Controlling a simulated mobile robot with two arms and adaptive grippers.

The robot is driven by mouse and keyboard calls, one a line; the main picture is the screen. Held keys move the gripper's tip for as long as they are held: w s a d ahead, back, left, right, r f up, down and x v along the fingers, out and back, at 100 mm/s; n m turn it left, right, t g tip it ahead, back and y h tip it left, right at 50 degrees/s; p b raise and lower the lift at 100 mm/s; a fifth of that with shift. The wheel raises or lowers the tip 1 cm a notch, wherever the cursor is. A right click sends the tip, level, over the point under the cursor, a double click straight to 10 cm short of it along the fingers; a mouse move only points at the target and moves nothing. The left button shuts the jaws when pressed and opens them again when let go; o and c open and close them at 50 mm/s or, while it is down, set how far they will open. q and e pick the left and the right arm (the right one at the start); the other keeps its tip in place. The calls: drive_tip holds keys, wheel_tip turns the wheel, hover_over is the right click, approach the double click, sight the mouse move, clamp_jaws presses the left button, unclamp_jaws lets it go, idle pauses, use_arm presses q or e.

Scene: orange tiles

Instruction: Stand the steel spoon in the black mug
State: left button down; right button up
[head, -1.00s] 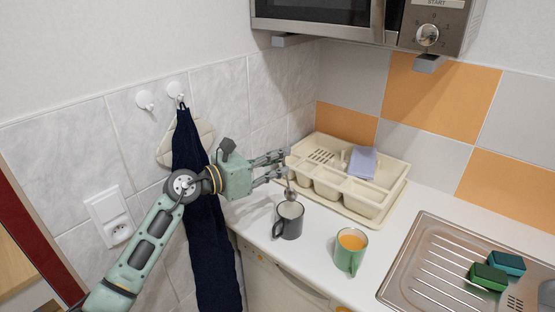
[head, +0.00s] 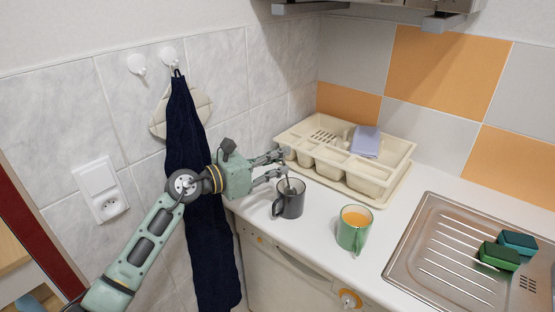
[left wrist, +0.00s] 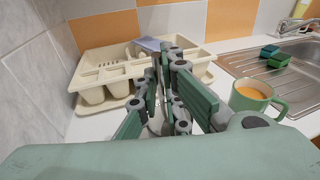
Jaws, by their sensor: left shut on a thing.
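The black mug (head: 291,206) stands upright on the white counter, its handle toward the left. My left gripper (head: 283,166) is above the mug, shut on the steel spoon (head: 287,187). The spoon hangs down from the fingers, and its lower end shows within the mug's mouth. I cannot tell whether it touches the bottom. In the left wrist view the fingers (left wrist: 165,85) cover most of the spoon, and I cannot make out the mug. My right gripper is not in view.
A green mug (head: 352,236) with orange drink stands to the right. Further right is a steel sink (head: 440,240) with two sponges. A dark towel (head: 190,130) hangs behind my left arm.

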use_arm(q)
drive_tip(key=shift+f, duration=0.55)
drive_tip(key=c, duration=1.8)
unclamp_jaws()
drive_tip(key=shift+c, duration=0.2)
wheel_tip(320, 180, up, 10)
